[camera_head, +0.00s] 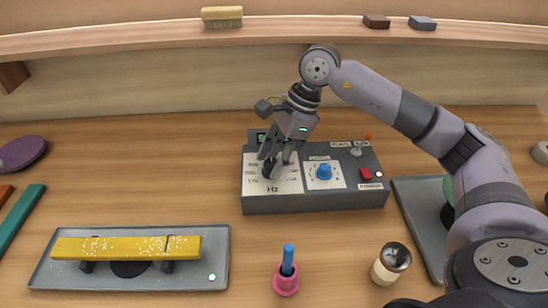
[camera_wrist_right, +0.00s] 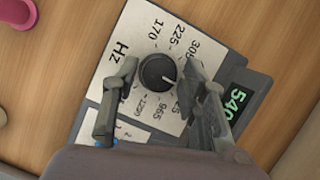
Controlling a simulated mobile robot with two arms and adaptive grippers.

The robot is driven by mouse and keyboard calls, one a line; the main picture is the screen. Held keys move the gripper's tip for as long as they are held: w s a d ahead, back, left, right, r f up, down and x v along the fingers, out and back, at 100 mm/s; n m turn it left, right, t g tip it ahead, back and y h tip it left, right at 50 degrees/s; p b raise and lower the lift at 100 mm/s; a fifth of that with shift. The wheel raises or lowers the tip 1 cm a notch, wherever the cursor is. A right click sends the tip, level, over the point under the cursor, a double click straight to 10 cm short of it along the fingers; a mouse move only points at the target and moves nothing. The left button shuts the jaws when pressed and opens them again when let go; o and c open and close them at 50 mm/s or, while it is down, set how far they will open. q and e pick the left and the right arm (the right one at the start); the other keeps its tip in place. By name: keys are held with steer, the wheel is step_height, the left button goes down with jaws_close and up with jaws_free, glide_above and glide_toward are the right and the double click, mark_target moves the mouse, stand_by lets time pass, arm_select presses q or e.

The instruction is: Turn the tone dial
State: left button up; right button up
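The tone dial is a round black knob with a white pointer line, on a white Hz scale plate of a grey box (camera_head: 310,201). In the wrist view the dial (camera_wrist_right: 156,73) shows between the fingers, its pointer towards the lower right. A green-digit display (camera_wrist_right: 238,97) beside the plate appears to read 540. My right gripper (camera_head: 272,164) points down over the dial. Its fingers stand apart on either side of the dial in the wrist view (camera_wrist_right: 161,68), with a visible gap to it. In the head view the fingers partly hide the dial. My left gripper is not in view.
The box also carries a blue knob (camera_head: 324,171), a red button (camera_head: 365,173) and a small lever (camera_head: 356,149). In front stand a pink holder (camera_head: 286,282) and a cream shaker-like object (camera_head: 390,264). A yellow bar (camera_head: 125,248) lies on a grey tray (camera_head: 208,276) at left.

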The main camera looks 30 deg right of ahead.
steer(key=shift+o, duration=0.6)
steer(key=v, duration=1.2)
steer(key=shift+s, duration=0.1)
stand_by(1.0)
